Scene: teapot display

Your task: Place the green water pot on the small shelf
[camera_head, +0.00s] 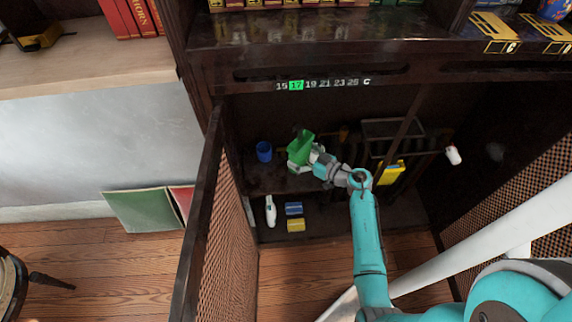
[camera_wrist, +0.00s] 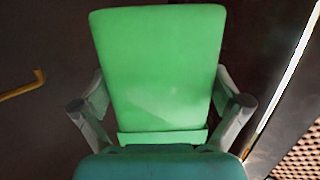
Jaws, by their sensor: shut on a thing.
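The green water pot (camera_head: 301,147) is held inside the dark cabinet, above the small shelf (camera_head: 262,180). My gripper (camera_head: 306,160) is shut on it, with the arm reaching in from the lower right. In the wrist view the green pot (camera_wrist: 160,70) fills the middle, with a finger of my gripper (camera_wrist: 160,112) on each side of it. Whether the pot's base touches the shelf cannot be told, as the gripper hides part of it.
A blue cup (camera_head: 264,151) stands on the shelf left of the pot. A yellow object (camera_head: 393,172) is to the right. A white bottle (camera_head: 270,211), a blue block (camera_head: 294,208) and a yellow block (camera_head: 296,225) are below. The open mesh door (camera_head: 219,220) bounds the left side.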

